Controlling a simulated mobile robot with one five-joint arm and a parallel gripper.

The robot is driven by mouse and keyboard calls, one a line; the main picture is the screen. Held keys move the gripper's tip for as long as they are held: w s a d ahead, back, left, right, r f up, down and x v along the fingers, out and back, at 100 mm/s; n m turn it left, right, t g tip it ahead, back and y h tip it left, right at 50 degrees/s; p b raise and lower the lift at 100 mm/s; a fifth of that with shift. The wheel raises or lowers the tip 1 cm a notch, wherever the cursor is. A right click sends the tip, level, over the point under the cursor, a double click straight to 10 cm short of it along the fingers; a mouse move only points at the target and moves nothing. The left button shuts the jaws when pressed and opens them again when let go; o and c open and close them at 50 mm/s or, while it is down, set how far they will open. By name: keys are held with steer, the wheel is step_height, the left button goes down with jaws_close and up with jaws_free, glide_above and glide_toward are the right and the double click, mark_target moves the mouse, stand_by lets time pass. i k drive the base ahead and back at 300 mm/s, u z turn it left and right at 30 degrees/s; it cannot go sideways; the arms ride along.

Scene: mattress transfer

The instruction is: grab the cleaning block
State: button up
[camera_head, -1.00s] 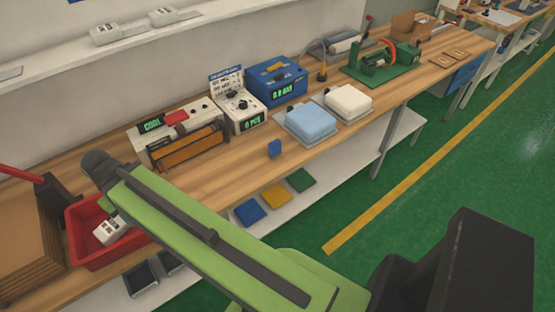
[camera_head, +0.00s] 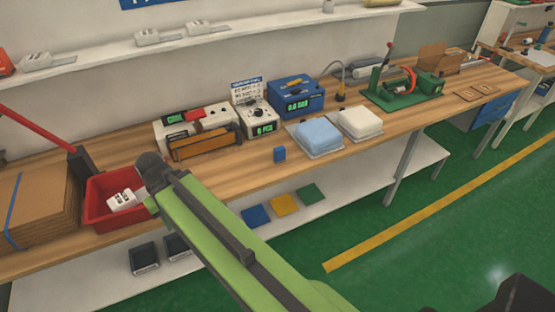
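A small blue block (camera_head: 279,154), which looks like the cleaning block, stands on the wooden workbench (camera_head: 240,174) near its front edge. It is just left of a light blue mattress-like pad (camera_head: 318,133) on a tray. My green arm reaches from the bottom of the view toward the left, and its dark end lies by the red bin, well left of the block. My gripper's fingers do not show, so what they hold is hidden.
A red bin (camera_head: 96,212) with a white device stands at the left beside stacked cardboard (camera_head: 35,207). Behind the block are a control box (camera_head: 257,119) and a blue meter (camera_head: 296,97). A white pad (camera_head: 360,122) lies right of the light blue one. Bench in front of the machine is clear.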

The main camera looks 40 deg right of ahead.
mark_target(279, 153)
steer(key=z, duration=0.1)
steer(key=i, duration=0.9)
steer(key=u, duration=0.1)
